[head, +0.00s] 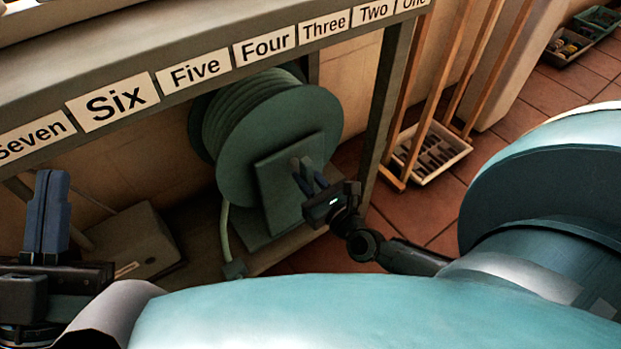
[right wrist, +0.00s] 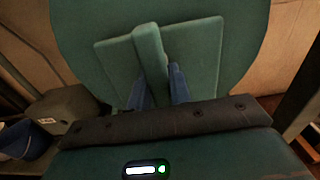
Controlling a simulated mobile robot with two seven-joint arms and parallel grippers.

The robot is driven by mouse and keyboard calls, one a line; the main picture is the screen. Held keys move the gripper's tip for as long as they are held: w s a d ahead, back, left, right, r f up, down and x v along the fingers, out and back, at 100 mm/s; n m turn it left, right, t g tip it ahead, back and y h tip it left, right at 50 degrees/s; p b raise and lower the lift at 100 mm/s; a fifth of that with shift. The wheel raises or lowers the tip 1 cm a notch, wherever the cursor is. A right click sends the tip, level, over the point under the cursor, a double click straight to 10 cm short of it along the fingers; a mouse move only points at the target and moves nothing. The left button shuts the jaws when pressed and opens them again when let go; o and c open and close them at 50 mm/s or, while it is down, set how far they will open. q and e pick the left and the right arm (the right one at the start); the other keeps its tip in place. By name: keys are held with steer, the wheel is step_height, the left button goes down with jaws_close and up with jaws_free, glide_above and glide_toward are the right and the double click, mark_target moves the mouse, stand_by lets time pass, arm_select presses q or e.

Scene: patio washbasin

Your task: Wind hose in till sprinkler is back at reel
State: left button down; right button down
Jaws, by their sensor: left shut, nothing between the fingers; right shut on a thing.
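The green hose reel (head: 302,112) stands under the shelf, with pale green hose wound on its drum (head: 238,105). My right gripper (head: 309,176) is shut on the reel's handle (right wrist: 151,58), in front of the square plate (right wrist: 112,62). The blue fingers sit on either side of the handle. My left gripper (head: 46,205) is shut and empty at the far left, away from the reel.
The shelf edge above carries labels such as Six (head: 112,102) and Four (head: 264,45). A grey box (head: 128,243) stands left of the reel. A white crate (head: 430,152) lies on the tiles at right, beside wooden legs.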

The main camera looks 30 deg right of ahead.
mark_target(308, 162)
arm_select(q)
steer(key=shift+r+m+h, duration=0.3)
steer(key=shift+r+m, duration=0.1)
steer(key=shift+r, duration=0.15)
arm_select(e)
steer(key=shift+m, duration=0.3)
steer(key=c, duration=1.3)
jaws_free()
arm_select(q)
steer(key=shift+f, duration=0.15)
arm_select(e)
steer(key=shift+r, duration=0.1)
step_height(308, 162, up, 9)
steer(key=p, duration=0.6)
steer(key=shift+r, duration=0.1)
arm_select(q)
steer(key=f+n+y, duration=0.1)
steer(key=f, duration=0.1)
steer(key=f+n+g+y, duration=0.1)
steer(key=f+n+y, duration=0.1)
steer(key=s+f+n+g+y, duration=0.1)
steer(key=y, duration=0.1)
steer(key=shift+d+f+n+p, duration=0.1)
steer(key=shift+f+n+p, duration=0.2)
steer(key=shift+f+n, duration=0.1)
arm_select(e)
steer(key=shift+r, duration=0.3)
steer(key=shift+s, duration=0.1)
